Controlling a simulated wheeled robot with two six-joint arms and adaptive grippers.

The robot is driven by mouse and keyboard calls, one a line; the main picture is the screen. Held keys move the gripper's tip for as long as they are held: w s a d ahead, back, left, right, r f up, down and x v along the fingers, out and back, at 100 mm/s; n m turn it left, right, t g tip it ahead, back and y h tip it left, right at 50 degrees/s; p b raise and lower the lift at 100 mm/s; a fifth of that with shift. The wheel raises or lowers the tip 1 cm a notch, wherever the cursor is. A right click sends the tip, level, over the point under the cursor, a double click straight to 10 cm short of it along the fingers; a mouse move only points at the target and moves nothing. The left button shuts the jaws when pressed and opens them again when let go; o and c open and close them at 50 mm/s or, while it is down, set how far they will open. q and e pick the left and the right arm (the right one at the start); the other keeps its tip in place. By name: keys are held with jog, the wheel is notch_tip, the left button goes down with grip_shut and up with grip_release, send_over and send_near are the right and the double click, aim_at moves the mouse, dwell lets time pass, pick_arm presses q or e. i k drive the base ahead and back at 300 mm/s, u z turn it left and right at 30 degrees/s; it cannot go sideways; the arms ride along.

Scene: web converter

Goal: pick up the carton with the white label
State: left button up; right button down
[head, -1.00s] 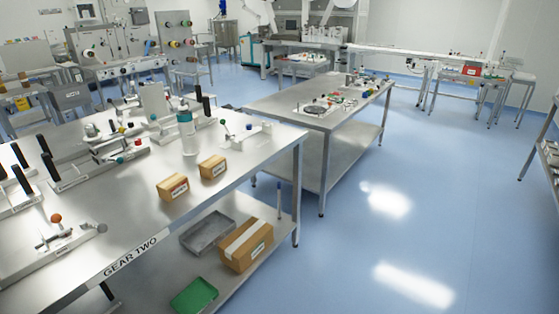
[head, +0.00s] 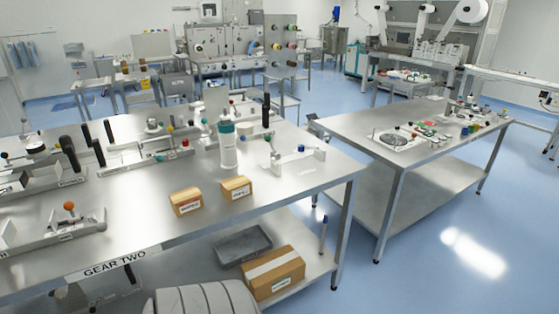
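Two small brown cartons stand on the near steel table. The right one (head: 236,188) has a white label with dark print on its front face. The left one (head: 186,201) has a label that looks white with red print. The print is too small to read. A larger carton (head: 272,270) with a pale tape strip and a white label lies on the shelf below. Neither of my grippers is in view.
The near table (head: 150,225) has free room around the small cartons. A white bottle with a teal top (head: 228,150) stands behind them, with fixtures to the left. A grey tray (head: 243,246) lies on the shelf. A second table (head: 400,150) stands right.

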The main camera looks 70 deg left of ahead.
aim_at(239, 187)
jog(key=u, duration=0.15)
jog(key=i, duration=1.1)
jog(key=u, duration=1.2)
jog(key=i, duration=0.8)
jog(key=u, duration=1.05)
jog(key=i, duration=0.25)
jog(key=u, duration=0.2)
